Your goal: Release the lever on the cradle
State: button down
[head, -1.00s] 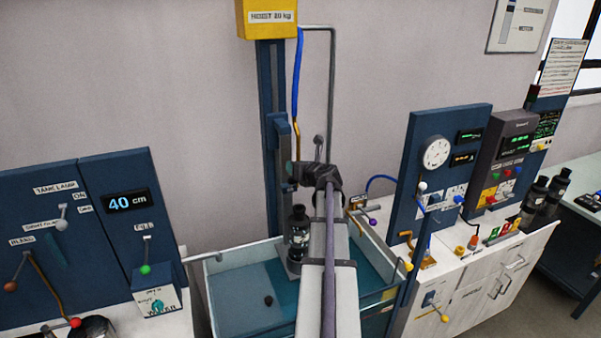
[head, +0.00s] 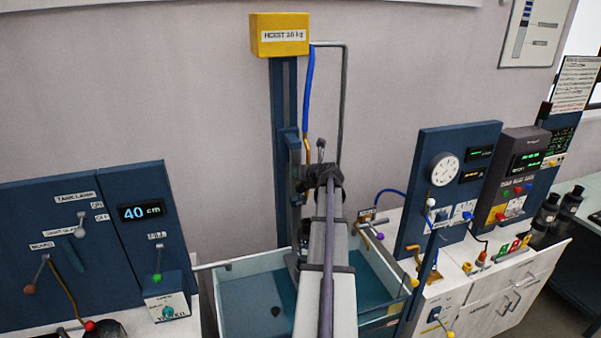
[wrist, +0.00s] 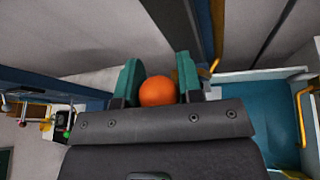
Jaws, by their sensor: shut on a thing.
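In the wrist view my gripper (wrist: 160,62) has its two teal fingers on either side of an orange ball-shaped knob (wrist: 157,91), shut on it. The knob's stem and whatever it is fixed to are hidden, so I cannot tell from this view how a lever is turned. In the head view my arm's wrist is in front of the blue hoist column (head: 285,190), above the water tank (head: 228,305); the fingers and the knob are hidden there. A dark bottle (head: 304,237) is mostly hidden behind my arm. The cradle cannot be made out clearly.
A yellow hoist box (head: 281,35) tops the column, with a blue hose (head: 308,90) hanging beside it. Blue control panels (head: 88,240) stand at left, and a gauge panel (head: 450,195) at right. The tank's left part is clear around a small dark object (head: 275,311).

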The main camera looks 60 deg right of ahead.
dwell(0.3)
jog(key=c, duration=1.2)
grip_release()
jog(key=shift+o, duration=1.4)
jog(key=shift+w+d+f, duration=0.15)
jog(key=shift+w+f, duration=0.05)
jog(key=shift+o, duration=0.7)
jog(key=shift+s+r, duration=0.1)
jog(key=shift+s, duration=0.05)
jog(key=p+v, duration=0.1)
jog(key=v, duration=0.1)
jog(key=shift+s+a+r, duration=0.15)
jog(key=shift+a+r, duration=0.05)
jog(key=shift+r, duration=0.05)
jog(key=s+a, duration=0.5)
jog(key=s, duration=0.6)
jog(key=shift+s, duration=0.25)
jog(key=shift+c, duration=0.2)
